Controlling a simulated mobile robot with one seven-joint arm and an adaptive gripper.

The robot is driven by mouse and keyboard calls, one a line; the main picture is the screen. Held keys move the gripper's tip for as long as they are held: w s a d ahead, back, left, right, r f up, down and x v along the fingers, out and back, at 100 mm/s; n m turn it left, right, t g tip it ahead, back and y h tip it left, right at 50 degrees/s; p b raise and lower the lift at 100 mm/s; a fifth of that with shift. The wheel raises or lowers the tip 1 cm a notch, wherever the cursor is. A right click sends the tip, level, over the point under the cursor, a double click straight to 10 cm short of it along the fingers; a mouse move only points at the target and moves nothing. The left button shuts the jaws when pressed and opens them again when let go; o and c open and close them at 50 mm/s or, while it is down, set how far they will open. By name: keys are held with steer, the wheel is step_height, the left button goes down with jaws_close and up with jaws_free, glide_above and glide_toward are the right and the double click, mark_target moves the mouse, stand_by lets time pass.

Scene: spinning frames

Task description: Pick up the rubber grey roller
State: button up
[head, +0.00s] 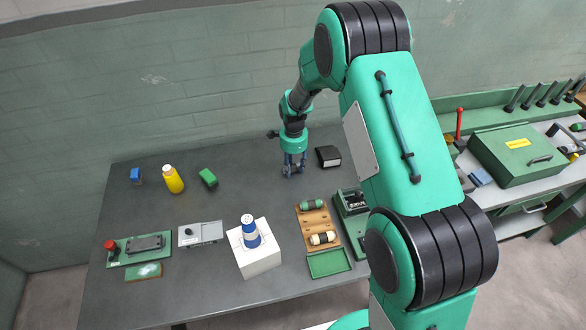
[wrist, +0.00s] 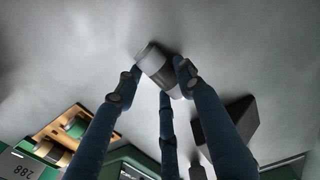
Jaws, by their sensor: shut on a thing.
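The grey roller (wrist: 157,66) shows in the wrist view as a short cylinder with a lighter and a darker grey part. My gripper (wrist: 160,75) has blue fingers closed around it from both sides, with a third finger below it in the picture. In the head view my gripper (head: 292,166) points down over the back middle of the table. The roller is too small there to make out between the fingers. I cannot tell whether it touches the tabletop.
A black block (head: 328,156) stands close right of my gripper. A wooden tray (head: 318,224) with rollers lies nearer the front. A white box (head: 256,262) carries a blue-and-white bottle (head: 250,231). A yellow bottle (head: 173,180) and green block (head: 208,178) stand left. The tabletop between is clear.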

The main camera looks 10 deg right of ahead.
mark_target(294, 167)
steer(key=shift+r, duration=0.15)
step_height(294, 167, up, 10)
steer(key=shift+f+p, duration=0.1)
steer(key=shift+p, duration=0.4)
